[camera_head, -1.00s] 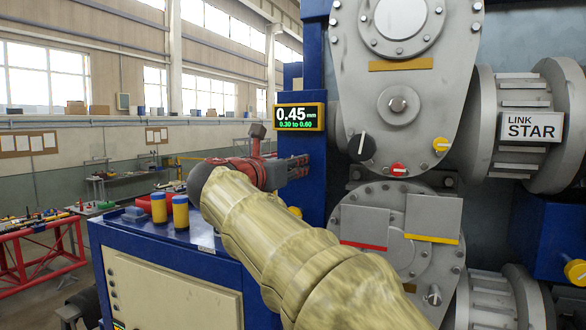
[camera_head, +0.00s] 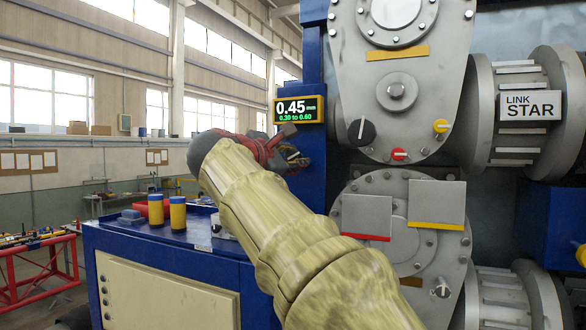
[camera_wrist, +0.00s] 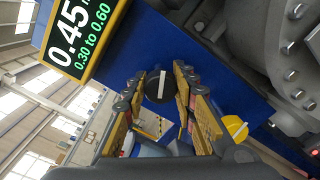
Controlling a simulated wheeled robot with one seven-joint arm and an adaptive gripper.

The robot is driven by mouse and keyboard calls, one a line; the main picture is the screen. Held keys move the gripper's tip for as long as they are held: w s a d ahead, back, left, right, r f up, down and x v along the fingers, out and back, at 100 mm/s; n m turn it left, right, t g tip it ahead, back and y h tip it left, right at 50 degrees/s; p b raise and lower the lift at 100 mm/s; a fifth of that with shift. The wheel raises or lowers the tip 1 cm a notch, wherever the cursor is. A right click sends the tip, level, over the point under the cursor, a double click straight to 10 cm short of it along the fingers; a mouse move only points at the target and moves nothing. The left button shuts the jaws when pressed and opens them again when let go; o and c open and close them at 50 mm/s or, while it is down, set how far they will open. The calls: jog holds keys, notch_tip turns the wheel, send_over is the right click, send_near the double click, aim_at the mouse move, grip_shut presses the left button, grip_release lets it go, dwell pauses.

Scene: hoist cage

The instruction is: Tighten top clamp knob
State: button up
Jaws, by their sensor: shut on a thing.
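The black knob (camera_wrist: 159,86) with a white line is on the blue post (camera_wrist: 212,85) in the wrist view. My gripper (camera_wrist: 158,80) has one finger on each side of it and is shut on it. In the head view my gripper (camera_head: 290,156) is at the blue post (camera_head: 313,170), just below the display, and my arm and gripper hide the knob. The display (camera_head: 299,110) reads 0.45 mm with 0.30 to 0.60 in green below. It also shows in the wrist view (camera_wrist: 82,35). A yellow knob (camera_wrist: 235,128) is to the lower right of the black one.
Grey flanged housings (camera_head: 397,85) with black, red and yellow controls fill the right. A red frame (camera_head: 40,268) stands at far left. Bolted grey metal (camera_wrist: 280,45) lies right of my fingers.

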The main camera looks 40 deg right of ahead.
jog(key=shift+f+m+b, duration=0.1)
jog(key=shift+m+b, duration=1.05)
jog(key=shift+m, duration=0.65)
jog(key=o, duration=1)
jog(key=shift+o, duration=0.9)
jog(key=shift+a, duration=0.15)
jog(key=v, duration=1.1)
jog(key=shift+s+a, duration=0.2)
jog(key=shift+a, duration=0.1)
jog(key=shift+m, duration=0.3)
